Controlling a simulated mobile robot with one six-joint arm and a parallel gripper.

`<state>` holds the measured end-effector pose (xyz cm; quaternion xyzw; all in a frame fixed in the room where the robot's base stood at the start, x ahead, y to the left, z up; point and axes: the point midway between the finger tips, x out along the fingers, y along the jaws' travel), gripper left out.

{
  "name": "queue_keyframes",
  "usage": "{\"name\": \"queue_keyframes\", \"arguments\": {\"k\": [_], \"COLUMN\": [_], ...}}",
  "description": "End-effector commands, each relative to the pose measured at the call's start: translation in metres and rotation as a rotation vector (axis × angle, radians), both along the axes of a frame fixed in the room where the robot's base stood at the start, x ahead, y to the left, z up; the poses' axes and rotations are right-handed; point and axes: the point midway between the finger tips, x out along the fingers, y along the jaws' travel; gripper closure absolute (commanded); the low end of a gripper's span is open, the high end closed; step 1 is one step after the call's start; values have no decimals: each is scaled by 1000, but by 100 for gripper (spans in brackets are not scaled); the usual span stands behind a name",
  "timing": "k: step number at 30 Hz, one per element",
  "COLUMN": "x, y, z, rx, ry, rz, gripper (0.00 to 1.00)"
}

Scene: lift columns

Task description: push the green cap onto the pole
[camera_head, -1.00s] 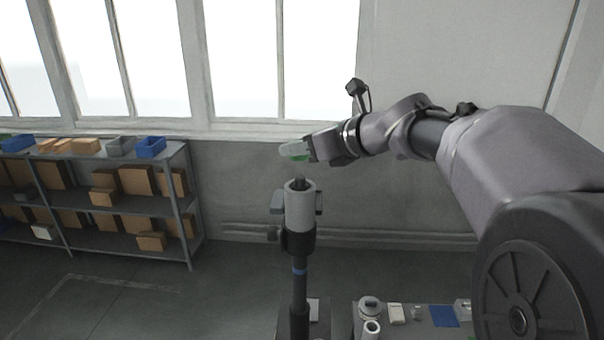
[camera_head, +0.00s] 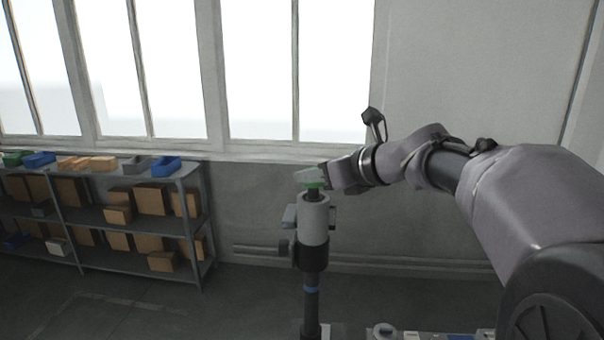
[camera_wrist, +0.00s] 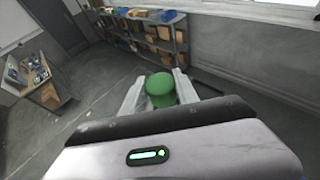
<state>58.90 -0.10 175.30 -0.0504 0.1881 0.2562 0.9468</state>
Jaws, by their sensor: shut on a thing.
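The green cap (camera_head: 313,184) is at the top of the pole (camera_head: 313,222) in the head view, partly hidden by my gripper's fingers. My gripper (camera_head: 311,177) is shut on the cap, reaching in from the right. In the wrist view the rounded green cap (camera_wrist: 160,88) sits between the two pale fingers of my gripper (camera_wrist: 160,92). The pole stands upright, with a light grey sleeve over a dark shaft and a thin dark tip just under the cap. I cannot tell whether the cap touches the tip. The pole is hidden in the wrist view.
A shelf unit (camera_head: 122,237) with brown boxes and coloured bins stands against the wall at left. A low surface with small items (camera_head: 384,331) shows at the bottom edge. The air around the pole's top is clear apart from my arm.

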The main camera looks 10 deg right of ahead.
Motion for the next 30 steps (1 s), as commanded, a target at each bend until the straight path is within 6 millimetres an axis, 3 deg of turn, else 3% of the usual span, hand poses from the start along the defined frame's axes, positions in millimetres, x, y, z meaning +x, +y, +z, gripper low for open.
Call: {"name": "queue_keyframes", "arguments": {"k": [30], "x": [0], "y": [0], "z": [-12], "rx": [0], "ry": [0], "rz": [0], "gripper": [100]}}
